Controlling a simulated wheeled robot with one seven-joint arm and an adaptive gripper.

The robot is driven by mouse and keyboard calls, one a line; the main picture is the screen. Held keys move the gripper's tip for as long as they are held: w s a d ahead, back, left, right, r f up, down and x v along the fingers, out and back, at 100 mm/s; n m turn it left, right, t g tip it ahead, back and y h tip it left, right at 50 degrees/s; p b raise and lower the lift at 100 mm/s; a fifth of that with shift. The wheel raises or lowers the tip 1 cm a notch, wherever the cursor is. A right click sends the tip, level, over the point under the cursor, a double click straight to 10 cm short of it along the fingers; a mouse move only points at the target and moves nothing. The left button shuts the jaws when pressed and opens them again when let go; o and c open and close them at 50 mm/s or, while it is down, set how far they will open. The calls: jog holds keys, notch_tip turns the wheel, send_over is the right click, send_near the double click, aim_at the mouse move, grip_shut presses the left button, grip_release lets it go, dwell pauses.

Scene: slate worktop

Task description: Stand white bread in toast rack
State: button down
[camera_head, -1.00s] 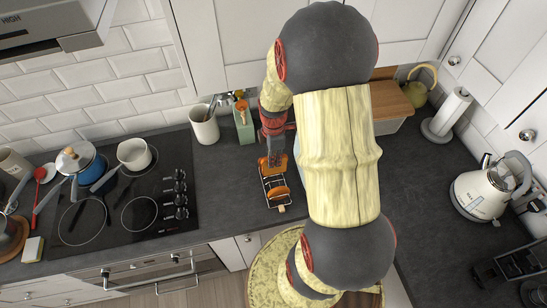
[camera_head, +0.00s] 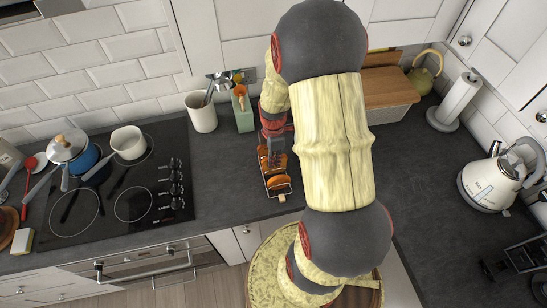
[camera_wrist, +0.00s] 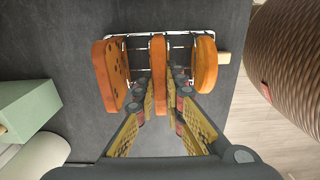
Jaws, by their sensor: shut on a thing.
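The toast rack is a light wire frame with a small wooden end block (camera_wrist: 223,58), standing on the worktop; it also shows in the head view, by its end block (camera_head: 282,198). My gripper (camera_wrist: 160,92) is over the rack, its fingers closed on the two faces of a thin, upright orange-brown slice, which I take for the white bread (camera_wrist: 158,70). The slice is in the middle of the rack; whether it rests on the base is hidden. A holed slice (camera_wrist: 110,76) stands tilted at the left and a rounded slice (camera_wrist: 205,62) at the right. In the head view my gripper (camera_head: 272,150) is partly hidden.
The hob (camera_head: 115,190) with pans is to the left.

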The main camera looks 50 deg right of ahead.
jog(key=c, duration=1.8)
grip_release()
notch_tip(320, 180, up, 17)
jog(key=p, duration=0.3)
jog(key=shift+p, duration=0.3)
